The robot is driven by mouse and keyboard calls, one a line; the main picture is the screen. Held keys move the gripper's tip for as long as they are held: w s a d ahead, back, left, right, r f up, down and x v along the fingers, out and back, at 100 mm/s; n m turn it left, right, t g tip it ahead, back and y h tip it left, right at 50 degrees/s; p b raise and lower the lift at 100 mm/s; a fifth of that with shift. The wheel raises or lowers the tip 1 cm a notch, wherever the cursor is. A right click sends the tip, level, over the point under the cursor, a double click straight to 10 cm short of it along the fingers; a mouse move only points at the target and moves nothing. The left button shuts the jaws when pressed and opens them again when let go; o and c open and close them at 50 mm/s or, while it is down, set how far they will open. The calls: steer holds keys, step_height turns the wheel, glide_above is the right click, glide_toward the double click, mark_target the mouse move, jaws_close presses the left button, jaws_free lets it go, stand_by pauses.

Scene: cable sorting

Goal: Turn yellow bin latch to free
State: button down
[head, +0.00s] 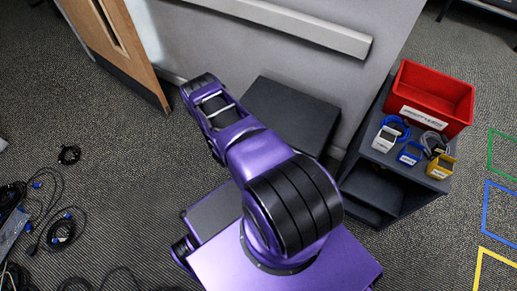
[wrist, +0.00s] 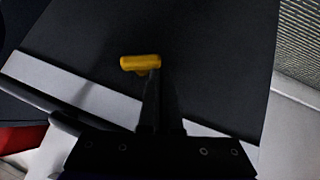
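A small yellow latch handle (wrist: 140,62) lies crosswise on a large black panel (wrist: 215,60) in the wrist view. My gripper (wrist: 154,73) comes up from the bottom of that view as one narrow dark shape, with no gap visible between its fingers. It looks shut and empty. Its tip is right by the latch's right end; I cannot tell if they touch. In the head view my purple arm reaches up and left, and neither the latch nor the gripper fingers can be made out.
A dark box (head: 290,112) stands by the grey wall. Loose cables (head: 62,230) lie on the carpet at left, near a wooden door (head: 110,45).

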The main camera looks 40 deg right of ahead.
steer(key=shift+f, duration=0.15)
steer(key=shift+w+a+f, duration=0.1)
steer(key=shift+w+f, duration=0.1)
steer(key=shift+f, duration=0.4)
steer(key=shift+w+a+f, duration=0.1)
steer(key=shift+w+f, duration=0.05)
steer(key=shift+f, duration=0.45)
steer(key=shift+r, duration=0.15)
stand_by(0.8)
steer(key=shift+r+p, duration=0.35)
steer(key=shift+r, duration=0.35)
